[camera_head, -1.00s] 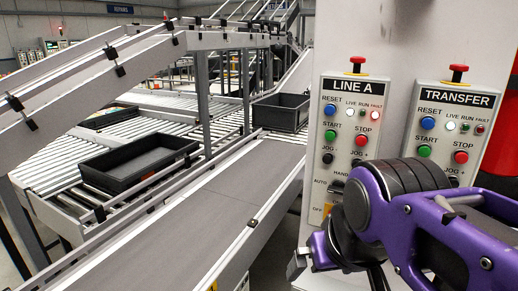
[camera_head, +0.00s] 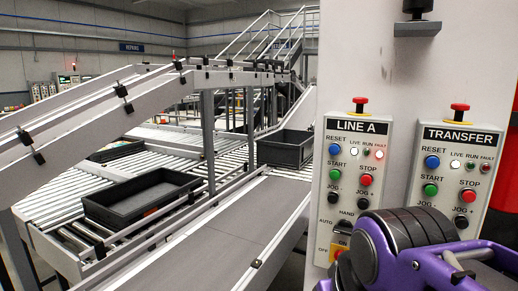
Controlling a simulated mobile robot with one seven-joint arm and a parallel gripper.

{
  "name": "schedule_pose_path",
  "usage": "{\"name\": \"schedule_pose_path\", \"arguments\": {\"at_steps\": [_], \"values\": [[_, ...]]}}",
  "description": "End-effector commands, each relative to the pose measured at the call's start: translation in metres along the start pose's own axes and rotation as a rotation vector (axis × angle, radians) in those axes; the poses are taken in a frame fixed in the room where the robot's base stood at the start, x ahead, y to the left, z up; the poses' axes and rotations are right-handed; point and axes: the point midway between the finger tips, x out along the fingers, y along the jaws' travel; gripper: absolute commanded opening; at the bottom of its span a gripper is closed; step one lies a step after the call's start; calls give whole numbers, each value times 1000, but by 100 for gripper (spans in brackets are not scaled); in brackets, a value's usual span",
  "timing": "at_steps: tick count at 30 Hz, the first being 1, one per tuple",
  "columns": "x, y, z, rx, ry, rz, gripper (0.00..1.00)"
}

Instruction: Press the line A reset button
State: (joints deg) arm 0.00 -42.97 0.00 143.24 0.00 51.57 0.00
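The LINE A panel (camera_head: 357,195) is a light grey box on a pale column, with a red mushroom button on top. Its blue reset button (camera_head: 335,149) sits at the upper left under the RESET label. A green start button (camera_head: 335,177) and a red stop button (camera_head: 366,180) are below. The LIVE lamp looks white, and the FAULT lamp (camera_head: 379,154) is lit red. My purple and black arm shows at the lower right, in front of the panels' lower parts. My gripper's fingertips are not visible, and nothing of mine covers the reset button.
The TRANSFER panel (camera_head: 458,180) stands to the right with its own blue reset button (camera_head: 432,162). Conveyors fill the left, with a black tray (camera_head: 150,212) on rollers and another black tray (camera_head: 284,150) farther back. A dark fixture (camera_head: 417,27) juts from the column above.

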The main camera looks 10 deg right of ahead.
Motion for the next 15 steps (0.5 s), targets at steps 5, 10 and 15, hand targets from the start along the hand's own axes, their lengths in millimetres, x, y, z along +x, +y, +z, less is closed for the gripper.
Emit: {"name": "schedule_pose_path", "arguments": {"at_steps": [5,10,15], "values": [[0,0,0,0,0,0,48],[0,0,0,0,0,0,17],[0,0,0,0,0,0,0]]}}
